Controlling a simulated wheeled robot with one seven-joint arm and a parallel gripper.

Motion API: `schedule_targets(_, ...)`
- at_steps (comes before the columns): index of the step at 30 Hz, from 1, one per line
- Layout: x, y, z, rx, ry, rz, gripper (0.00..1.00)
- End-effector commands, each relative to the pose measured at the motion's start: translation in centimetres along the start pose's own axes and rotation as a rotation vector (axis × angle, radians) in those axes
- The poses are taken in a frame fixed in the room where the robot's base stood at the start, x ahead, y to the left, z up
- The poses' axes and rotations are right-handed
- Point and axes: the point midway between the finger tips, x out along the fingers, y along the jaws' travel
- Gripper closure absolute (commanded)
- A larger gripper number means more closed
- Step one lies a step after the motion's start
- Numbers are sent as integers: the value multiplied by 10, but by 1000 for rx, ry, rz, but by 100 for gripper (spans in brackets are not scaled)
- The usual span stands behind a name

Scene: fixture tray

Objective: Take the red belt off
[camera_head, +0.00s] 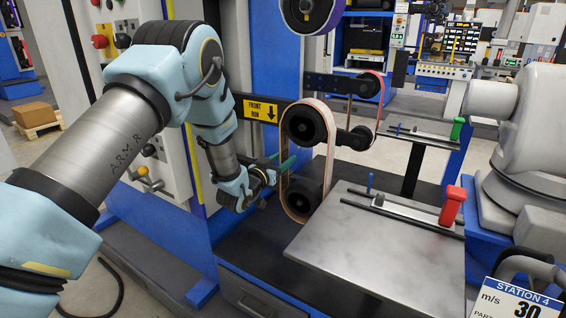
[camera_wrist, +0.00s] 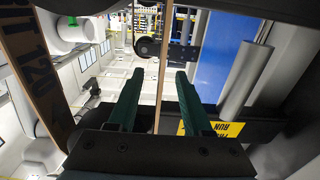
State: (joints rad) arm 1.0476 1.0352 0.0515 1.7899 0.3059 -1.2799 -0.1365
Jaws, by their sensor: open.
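The belt (camera_head: 284,170) loops around the black pulleys of the grinding machine. It looks tan, with a reddish edge along its upper run. My gripper (camera_head: 284,161) is at the left side of the front loop, between the upper front pulley (camera_head: 306,126) and the lower front pulley (camera_head: 301,199). In the wrist view, my gripper (camera_wrist: 160,73) is open, with a green finger on each side of a thin, edge-on belt strand (camera_wrist: 161,75). Clear gaps show on both sides of the strand. A wide brown run of belt with printed lettering (camera_wrist: 28,72) crosses the left of that view.
A grey work table (camera_head: 380,240) with a red-handled lever (camera_head: 453,205) stands right of the pulleys. A green-handled lever (camera_head: 457,128) is farther back. A blue machine column with a yellow sign (camera_head: 262,110) stands behind my gripper. A purple-rimmed wheel (camera_head: 306,12) hangs above.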

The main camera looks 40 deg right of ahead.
Motion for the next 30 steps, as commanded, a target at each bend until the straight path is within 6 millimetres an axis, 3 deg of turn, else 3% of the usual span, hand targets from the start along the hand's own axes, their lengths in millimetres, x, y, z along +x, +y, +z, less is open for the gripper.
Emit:
schedule_targets(7,0,0,-1,0,0,0,50)
schedule_targets(30,0,0,-1,0,0,0,93)
